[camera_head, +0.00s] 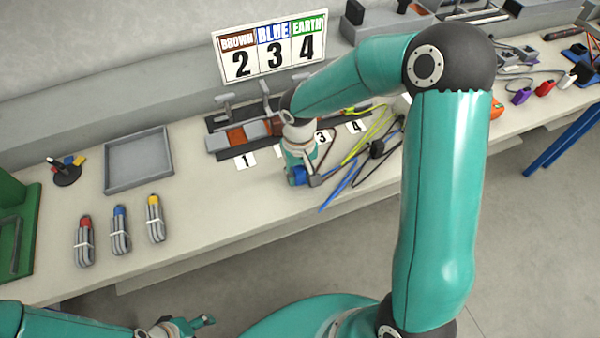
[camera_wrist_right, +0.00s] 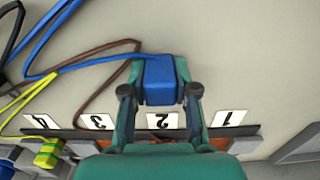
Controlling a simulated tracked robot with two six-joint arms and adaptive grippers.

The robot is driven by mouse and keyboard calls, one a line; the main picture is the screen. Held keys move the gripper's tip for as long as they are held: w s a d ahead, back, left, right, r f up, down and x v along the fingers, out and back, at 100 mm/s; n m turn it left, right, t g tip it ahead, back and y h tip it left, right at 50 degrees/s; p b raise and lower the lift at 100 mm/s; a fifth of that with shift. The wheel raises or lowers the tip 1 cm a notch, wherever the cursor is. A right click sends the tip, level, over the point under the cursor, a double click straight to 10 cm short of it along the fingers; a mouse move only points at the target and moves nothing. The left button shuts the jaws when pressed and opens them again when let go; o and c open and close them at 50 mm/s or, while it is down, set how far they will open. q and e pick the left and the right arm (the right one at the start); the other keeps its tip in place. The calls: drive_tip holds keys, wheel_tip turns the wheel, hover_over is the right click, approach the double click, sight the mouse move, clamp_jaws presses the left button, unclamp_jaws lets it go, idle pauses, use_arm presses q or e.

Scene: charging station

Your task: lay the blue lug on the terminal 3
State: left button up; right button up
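The blue lug (camera_wrist_right: 160,80) sits between the fingertips of my right gripper (camera_wrist_right: 160,92), which is shut on it. In the head view the blue lug (camera_head: 298,176) shows at the tip of my right gripper (camera_head: 304,178), in front of the terminal block (camera_head: 222,141). Its blue wire runs off left in the wrist view. Card 3 (camera_head: 323,136) marks terminal 3; the same card (camera_wrist_right: 97,121) is left of the lug in the wrist view. Terminal 3 itself is mostly hidden by my gripper. My left gripper (camera_head: 205,321) is low in the head view, away from the bench.
A sign (camera_head: 270,50) pairs brown with 2, blue with 3, earth with 4. A green-yellow lug (camera_wrist_right: 48,152) is by card 4. Loose wires (camera_head: 360,160) lie right of my right gripper. A grey tray (camera_head: 138,187) and several cable bundles (camera_head: 120,230) are left.

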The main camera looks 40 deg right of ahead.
drive_tip(key=c, duration=0.3)
drive_tip(key=shift+c, duration=0.2)
drive_tip(key=shift+r, duration=0.1)
